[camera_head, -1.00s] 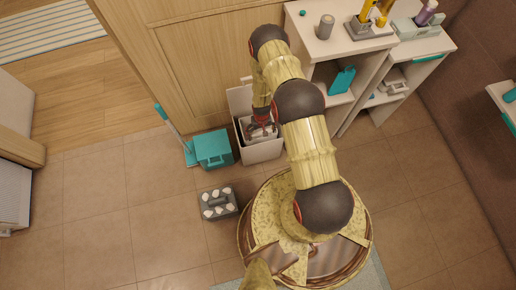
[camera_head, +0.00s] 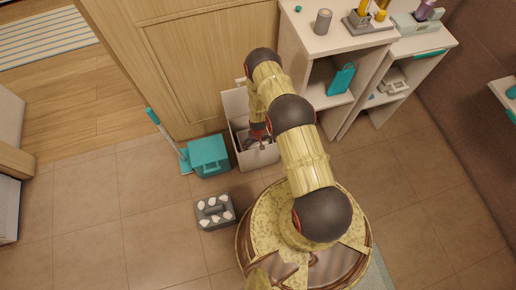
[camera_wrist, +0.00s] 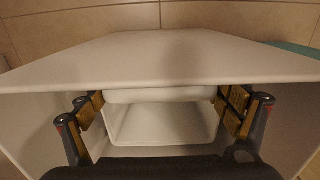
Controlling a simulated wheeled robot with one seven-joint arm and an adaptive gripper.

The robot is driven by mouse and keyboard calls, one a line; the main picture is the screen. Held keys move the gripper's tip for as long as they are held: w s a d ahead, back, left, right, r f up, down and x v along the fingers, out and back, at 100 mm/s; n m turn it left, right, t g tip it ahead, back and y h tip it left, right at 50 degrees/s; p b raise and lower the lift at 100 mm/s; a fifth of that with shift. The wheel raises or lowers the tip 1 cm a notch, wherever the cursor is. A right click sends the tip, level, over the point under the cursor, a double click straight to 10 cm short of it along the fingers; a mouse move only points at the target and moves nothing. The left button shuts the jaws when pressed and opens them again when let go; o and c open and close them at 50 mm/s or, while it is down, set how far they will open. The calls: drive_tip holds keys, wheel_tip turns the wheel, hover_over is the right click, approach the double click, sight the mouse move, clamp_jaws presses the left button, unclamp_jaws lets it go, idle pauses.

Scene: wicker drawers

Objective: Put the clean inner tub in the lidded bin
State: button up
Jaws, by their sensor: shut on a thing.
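The white lidded bin (camera_head: 259,159) stands on the floor by the wooden panel, with its lid (camera_head: 236,103) raised at the back. My gripper (camera_head: 258,138) is down in the bin's mouth. In the wrist view my gripper (camera_wrist: 165,100) has its fingers on either side of the white inner tub (camera_wrist: 160,128) and is shut on it. The tub is inside the bin's walls (camera_wrist: 160,58). Whether its base touches the bin's floor is hidden. In the head view my arm and gripper cover most of the tub.
A teal bucket (camera_head: 209,156) stands close left of the bin, with a teal-handled tool (camera_head: 166,135) beside it. A grey caddy (camera_head: 215,211) with white items is nearer on the floor. A white shelf unit (camera_head: 325,100) stands right of the bin. The tiled floor at left is clear.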

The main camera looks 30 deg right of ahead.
drive_tip(key=shift+f, duration=0.55)
drive_tip(key=o, duration=1.2)
